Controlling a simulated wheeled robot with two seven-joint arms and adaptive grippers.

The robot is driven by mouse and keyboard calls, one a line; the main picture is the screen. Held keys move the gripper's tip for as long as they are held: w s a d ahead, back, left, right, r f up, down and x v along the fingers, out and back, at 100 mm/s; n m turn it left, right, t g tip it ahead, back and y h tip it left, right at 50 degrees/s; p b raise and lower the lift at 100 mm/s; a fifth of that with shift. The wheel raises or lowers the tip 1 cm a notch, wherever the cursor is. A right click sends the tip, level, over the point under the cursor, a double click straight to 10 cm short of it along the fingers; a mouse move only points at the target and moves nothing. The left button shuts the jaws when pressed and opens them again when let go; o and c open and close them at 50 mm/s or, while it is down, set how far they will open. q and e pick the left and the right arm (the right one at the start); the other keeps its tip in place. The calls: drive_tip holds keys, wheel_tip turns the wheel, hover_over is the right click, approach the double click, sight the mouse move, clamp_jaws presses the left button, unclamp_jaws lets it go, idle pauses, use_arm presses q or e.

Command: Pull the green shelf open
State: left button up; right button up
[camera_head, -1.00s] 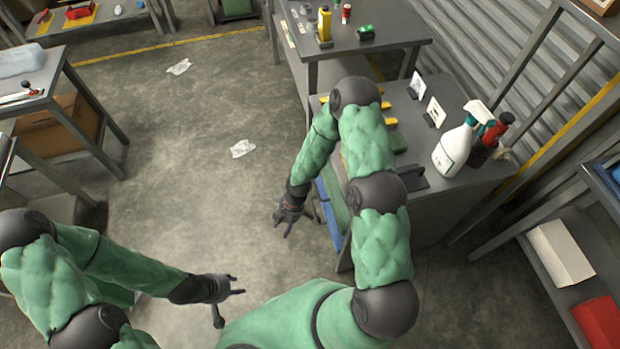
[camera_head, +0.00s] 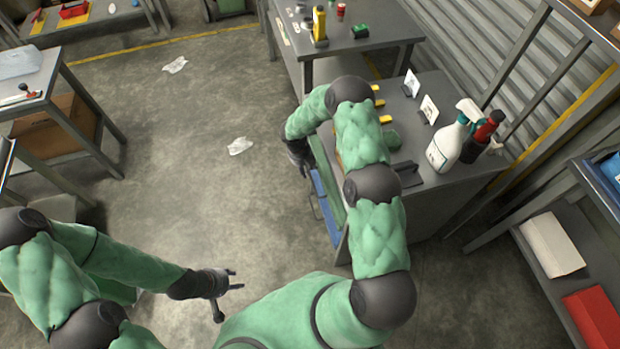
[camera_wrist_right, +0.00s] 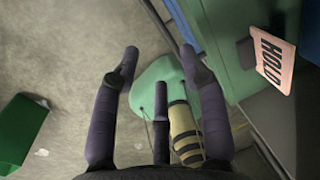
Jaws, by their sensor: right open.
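The green shelf front (camera_head: 330,178) shows as a narrow strip on the left side of the grey cabinet, partly hidden by my right arm. In the right wrist view a green panel (camera_wrist_right: 232,45) stands to the right of the fingers, with blue beside it. My right gripper (camera_head: 303,163) is beside the cabinet's left side. In the right wrist view the right gripper (camera_wrist_right: 158,58) has its fingers spread, with nothing between them. I cannot tell whether it touches the shelf. My left gripper (camera_head: 232,283) is low over the floor, fingers apart and empty.
A blue front (camera_head: 324,205) is beside the green one. A HOLD tag (camera_wrist_right: 273,58) is on the cabinet side. The floor (camera_head: 215,190) left of the cabinet is mostly clear.

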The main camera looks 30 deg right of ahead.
wheel_tip(320, 180, down, 9)
drive_tip(key=d+b, duration=0.1)
drive_tip(key=b, duration=0.1)
drive_tip(key=shift+s+d, duration=0.25)
drive_tip(key=shift+d, duration=0.05)
clamp_jaws()
